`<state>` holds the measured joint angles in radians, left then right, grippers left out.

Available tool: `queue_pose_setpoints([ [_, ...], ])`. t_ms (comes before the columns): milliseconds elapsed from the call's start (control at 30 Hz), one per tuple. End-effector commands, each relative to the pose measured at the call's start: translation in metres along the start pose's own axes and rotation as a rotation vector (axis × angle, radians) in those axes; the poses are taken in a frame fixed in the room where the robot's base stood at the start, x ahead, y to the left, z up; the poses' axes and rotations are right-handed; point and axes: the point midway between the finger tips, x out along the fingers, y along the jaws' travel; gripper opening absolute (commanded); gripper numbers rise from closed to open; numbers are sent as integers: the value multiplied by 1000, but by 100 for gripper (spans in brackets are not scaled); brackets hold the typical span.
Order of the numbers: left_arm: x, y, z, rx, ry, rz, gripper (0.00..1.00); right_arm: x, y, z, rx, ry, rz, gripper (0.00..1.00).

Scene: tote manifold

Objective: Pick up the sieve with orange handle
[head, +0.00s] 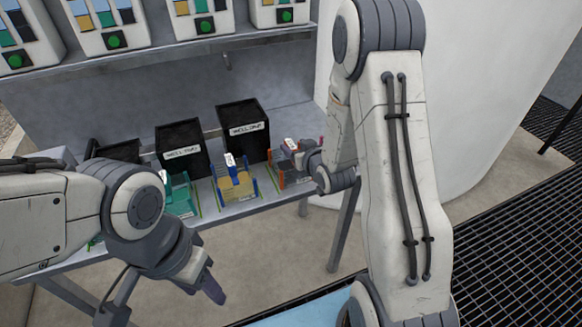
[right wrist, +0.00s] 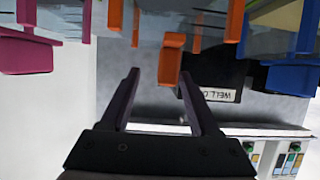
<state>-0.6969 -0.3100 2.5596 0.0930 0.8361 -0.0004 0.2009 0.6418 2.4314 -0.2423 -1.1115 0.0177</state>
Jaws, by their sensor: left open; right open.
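In the head view my right gripper (head: 298,147) is small and partly hidden. My left gripper (head: 213,290) is empty and open, in front of the bench and away from the sieves.
A blue-handled holder (head: 240,188) and a teal one (head: 182,196) stand left of the orange one. Black labelled bins (head: 243,128) stand behind. A magenta part (right wrist: 30,56) and blue part (right wrist: 290,78) flank the handle. Dispensers line the upper shelf (head: 170,55).

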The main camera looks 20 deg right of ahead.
Motion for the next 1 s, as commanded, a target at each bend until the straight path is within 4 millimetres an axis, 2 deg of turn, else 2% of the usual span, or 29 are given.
queue_pose_setpoints([
  [300,-10,1,0,0,0,0,50,43,-7,0,0,-1,-1,62],
  [600,-10,1,0,0,-1,0,50,49,-7,1,0,0,0,62],
  [633,-10,1,0,0,-1,0,50,49,-7,1,0,0,0,55],
  [767,-10,1,0,0,0,0,50,49,-7,1,0,0,0,5],
  [800,-10,1,0,0,0,0,50,49,-7,1,0,0,0,0],
  [1000,-10,1,0,0,0,0,50,49,-7,1,0,0,0,0],
])
